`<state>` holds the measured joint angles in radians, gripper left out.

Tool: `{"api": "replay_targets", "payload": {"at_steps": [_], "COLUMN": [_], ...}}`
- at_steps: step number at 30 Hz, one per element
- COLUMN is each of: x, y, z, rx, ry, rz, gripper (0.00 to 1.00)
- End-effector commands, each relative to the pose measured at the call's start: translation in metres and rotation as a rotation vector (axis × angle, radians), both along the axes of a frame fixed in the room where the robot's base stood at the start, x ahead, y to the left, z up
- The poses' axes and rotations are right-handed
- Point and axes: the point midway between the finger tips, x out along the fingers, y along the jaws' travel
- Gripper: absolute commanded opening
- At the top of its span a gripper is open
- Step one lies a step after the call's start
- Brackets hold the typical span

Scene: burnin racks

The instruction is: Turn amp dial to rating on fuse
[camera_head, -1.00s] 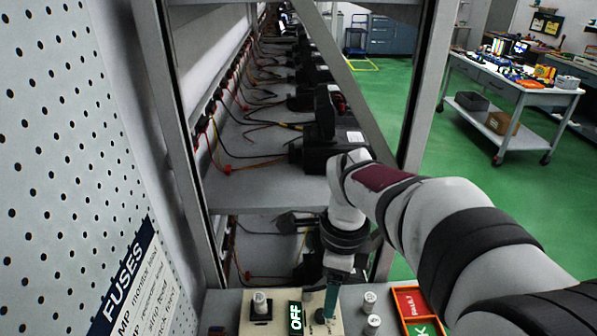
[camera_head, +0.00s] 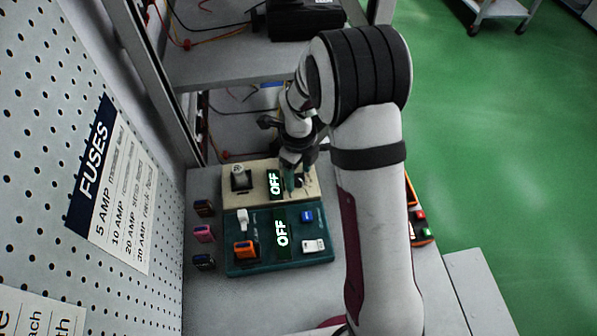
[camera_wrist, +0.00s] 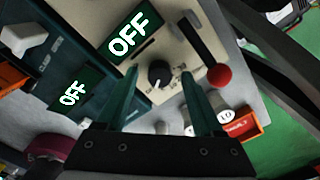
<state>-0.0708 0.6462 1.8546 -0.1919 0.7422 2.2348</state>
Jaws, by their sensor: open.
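The amp dial seems to be the black round knob (camera_wrist: 159,73) with a white pointer mark, on the beige panel (camera_head: 253,193); its scale is too small to read. My gripper (camera_wrist: 160,88) is open, its teal fingers on either side of the knob in the wrist view; contact cannot be told. In the head view my gripper (camera_head: 298,180) is over the right part of the beige panel and hides the knob. An orange fuse (camera_head: 245,250) sits in the teal panel (camera_head: 270,262), its rating unreadable. A fuse chart (camera_head: 113,188) hangs on the left.
Both panels show OFF displays, one beige-panel display (camera_head: 274,184) and one teal-panel display (camera_head: 281,234). A lever with a red ball (camera_wrist: 220,76) stands beside the knob. Several loose fuses (camera_head: 203,233) line the left of the panels. A rack post (camera_head: 150,90) rises behind.

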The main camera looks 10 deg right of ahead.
Motion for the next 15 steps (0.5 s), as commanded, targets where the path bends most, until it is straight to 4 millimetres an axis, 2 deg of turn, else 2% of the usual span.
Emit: {"api": "replay_targets", "payload": {"at_steps": [9,15], "x": [-0.0003,-0.0003], "y": [0.0001,0.0001], "z": [-0.0038,-0.0035], "rx": [0.000,0.001], "ry": [0.001,0.001], "rz": [0.000,0.000], "gripper": [0.69,0.33]}}
